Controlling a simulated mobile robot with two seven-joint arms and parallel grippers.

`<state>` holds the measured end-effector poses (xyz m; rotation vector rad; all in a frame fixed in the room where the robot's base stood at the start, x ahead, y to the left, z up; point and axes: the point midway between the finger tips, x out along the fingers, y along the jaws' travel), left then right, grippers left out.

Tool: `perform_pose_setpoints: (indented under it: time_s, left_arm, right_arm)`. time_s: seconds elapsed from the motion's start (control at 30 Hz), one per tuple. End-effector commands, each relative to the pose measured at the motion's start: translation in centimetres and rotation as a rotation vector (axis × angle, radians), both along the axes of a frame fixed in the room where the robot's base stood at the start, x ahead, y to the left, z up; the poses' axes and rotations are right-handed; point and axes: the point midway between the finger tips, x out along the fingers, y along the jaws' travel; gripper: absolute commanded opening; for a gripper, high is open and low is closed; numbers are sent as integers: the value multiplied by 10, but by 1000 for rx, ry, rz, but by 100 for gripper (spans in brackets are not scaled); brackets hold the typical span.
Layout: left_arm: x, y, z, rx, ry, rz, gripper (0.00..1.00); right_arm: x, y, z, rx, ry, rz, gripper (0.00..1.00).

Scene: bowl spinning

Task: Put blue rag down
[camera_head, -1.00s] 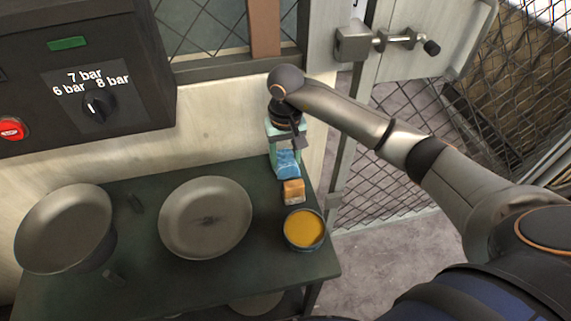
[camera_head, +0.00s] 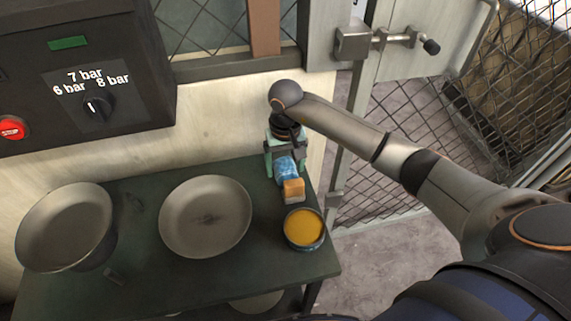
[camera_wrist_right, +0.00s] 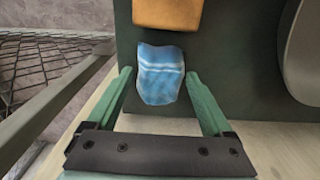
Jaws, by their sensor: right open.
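The blue rag (camera_head: 287,170) lies at the back right corner of the dark green table (camera_head: 140,270). It also shows in the right wrist view (camera_wrist_right: 160,74), lying on the table top. My right gripper (camera_head: 282,164) is over that corner. In the right wrist view its green fingers (camera_wrist_right: 161,78) stand open, one on each side of the rag's near part, with gaps between them and the rag. My left gripper is not in view.
An orange-brown block (camera_head: 293,190) is just in front of the rag. A round tin with a yellow-orange top (camera_head: 304,229) stands before it. A grey bowl (camera_head: 205,216) and another bowl (camera_head: 65,228) are to the left. A wire-mesh fence (camera_head: 400,160) is at the right.

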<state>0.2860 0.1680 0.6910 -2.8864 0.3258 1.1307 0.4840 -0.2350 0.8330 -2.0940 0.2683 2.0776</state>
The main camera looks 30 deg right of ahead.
Motion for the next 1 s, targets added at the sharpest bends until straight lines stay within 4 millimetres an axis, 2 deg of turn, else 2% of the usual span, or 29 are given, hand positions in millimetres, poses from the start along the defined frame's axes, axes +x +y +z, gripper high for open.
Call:
perform_pose_setpoints:
  time_s: [0.27, 0.37, 0.7, 0.8, 1.0]
  left_arm:
    - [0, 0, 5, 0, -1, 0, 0]
    - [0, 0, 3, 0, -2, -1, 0]
    - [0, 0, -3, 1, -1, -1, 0]
    - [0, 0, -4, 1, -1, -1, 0]
    - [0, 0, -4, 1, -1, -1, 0]
  right_arm:
    - [1, 0, 7, 0, -2, 0, 85]
    - [2, 0, 23, -1, -6, 2, 85]
    - [1, 0, 95, -2, -6, 1, 85]
    - [0, 0, 110, -2, -4, 0, 85]
    - [-1, 0, 122, -1, 0, 0, 85]
